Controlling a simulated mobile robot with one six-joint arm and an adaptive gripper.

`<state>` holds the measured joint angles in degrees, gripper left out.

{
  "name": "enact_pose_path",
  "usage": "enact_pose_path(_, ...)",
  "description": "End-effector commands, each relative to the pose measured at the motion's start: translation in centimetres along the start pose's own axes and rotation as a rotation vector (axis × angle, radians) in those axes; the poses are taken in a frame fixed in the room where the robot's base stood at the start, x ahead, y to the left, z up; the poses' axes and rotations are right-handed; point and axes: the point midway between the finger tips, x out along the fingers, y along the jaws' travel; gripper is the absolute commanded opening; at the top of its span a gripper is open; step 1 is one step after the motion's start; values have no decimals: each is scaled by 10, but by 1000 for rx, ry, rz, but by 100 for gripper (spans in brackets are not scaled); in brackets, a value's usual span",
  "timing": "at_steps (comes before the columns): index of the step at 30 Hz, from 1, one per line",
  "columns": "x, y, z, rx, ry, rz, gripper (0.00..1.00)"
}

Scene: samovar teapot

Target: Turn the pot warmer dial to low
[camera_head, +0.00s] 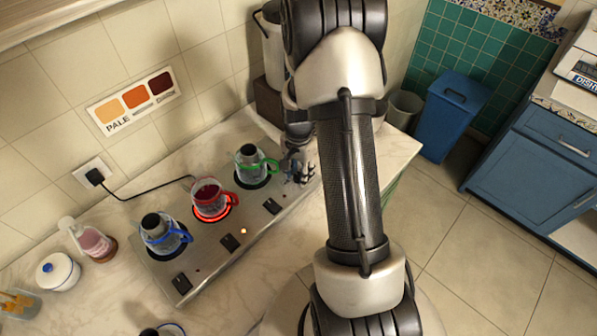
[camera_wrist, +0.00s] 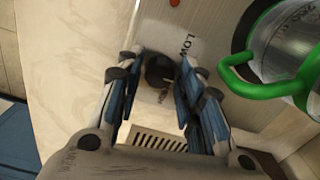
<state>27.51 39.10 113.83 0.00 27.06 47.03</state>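The pot warmer (camera_head: 205,262) is a long metal plate on the counter carrying three glass pots. The dark round dial (camera_wrist: 160,70) shows in the wrist view beside a printed LOW label (camera_wrist: 185,45). In the head view I cannot make out this dial; my gripper is over that end. My gripper (camera_wrist: 163,72) is open, with one finger on each side of the dial and narrow gaps visible. I cannot tell whether either finger touches it. In the head view my gripper (camera_head: 300,172) is at the warmer's right end, close to the green-handled pot (camera_head: 252,165).
The green handle (camera_wrist: 262,88) is close to the right finger. A red-handled pot (camera_head: 210,197) stands on a glowing ring, and a blue-handled pot (camera_head: 164,236) stands farther left. A black cord (camera_head: 140,194) runs behind. Bare counter (camera_head: 285,240) lies in front.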

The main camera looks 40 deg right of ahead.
Motion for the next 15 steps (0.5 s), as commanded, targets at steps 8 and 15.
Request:
enact_pose_path(8,0,0,0,0,0,0,13)
enact_pose_path(15,0,0,0,-1,0,0,2)
